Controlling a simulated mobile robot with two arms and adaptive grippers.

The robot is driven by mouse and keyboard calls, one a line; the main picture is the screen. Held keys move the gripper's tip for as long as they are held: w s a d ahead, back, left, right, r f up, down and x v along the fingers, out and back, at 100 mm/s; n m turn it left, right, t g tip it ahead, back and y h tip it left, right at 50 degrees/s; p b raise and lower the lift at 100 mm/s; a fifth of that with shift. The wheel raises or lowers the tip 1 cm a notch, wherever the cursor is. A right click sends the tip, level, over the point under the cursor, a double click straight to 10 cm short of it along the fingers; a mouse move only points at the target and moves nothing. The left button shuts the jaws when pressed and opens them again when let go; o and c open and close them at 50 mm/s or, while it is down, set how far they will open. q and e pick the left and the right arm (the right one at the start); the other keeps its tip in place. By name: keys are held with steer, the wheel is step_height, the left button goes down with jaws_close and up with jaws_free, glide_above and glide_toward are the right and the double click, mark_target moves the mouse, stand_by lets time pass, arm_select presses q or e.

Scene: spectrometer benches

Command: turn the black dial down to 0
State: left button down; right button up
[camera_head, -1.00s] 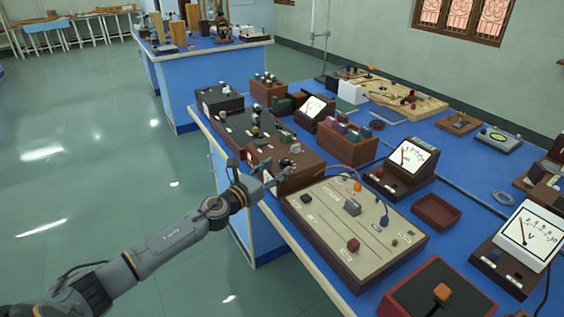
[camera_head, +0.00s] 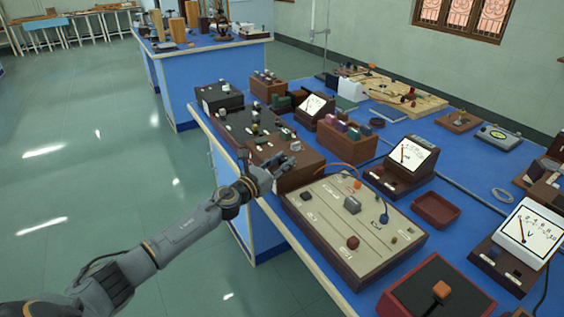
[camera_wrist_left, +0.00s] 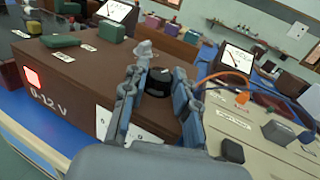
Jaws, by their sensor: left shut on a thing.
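The black dial (camera_wrist_left: 158,82) sits on top of a brown box (camera_wrist_left: 75,70) marked "0-12 V", in the left wrist view. My left gripper (camera_wrist_left: 157,92) has one finger on each side of the dial and is shut on it. A white scale label (camera_wrist_left: 128,126) lies partly behind the left finger, so the dial's setting cannot be read. In the head view, my left gripper (camera_head: 279,165) is over the brown box (camera_head: 310,168), and the fingers hide the dial.
A red lit switch (camera_wrist_left: 33,77) and a green block (camera_wrist_left: 60,41) are on the box. A grey terminal (camera_wrist_left: 143,49) stands just behind the dial. A beige panel (camera_head: 325,210) with several knobs is close on the right. A meter (camera_head: 408,158) stands beyond it.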

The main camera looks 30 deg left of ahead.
arm_select(q)
steer(key=shift+d+r+n+y+p, duration=0.2)
steer(key=shift+n+y+p, duration=0.5)
steer(key=shift+y+p, duration=0.4)
steer(key=shift+d+r+n+y+p, duration=0.15)
steer(key=shift+n+y+p, duration=0.65)
steer(key=shift+p, duration=0.5)
steer(key=n+y+p, duration=0.1)
steer(key=y, duration=0.1)
steer(key=shift+d+f+y, duration=0.1)
steer(key=shift+y, duration=0.3)
steer(key=n+g+y, duration=0.1)
steer(key=n+y, duration=0.1)
steer(key=shift+f+y+p, duration=0.15)
steer(key=shift+y+p, duration=0.15)
steer(key=shift+p, duration=0.1)
steer(key=shift+w+d+n+g+y, duration=0.15)
steer(key=shift+n+g+y, duration=1.15)
steer(key=shift+y, duration=0.8)
steer(key=shift+n, duration=0.3)
steer(key=c, duration=1)
jaws_free()
steer(key=shift+f, duration=0.1)
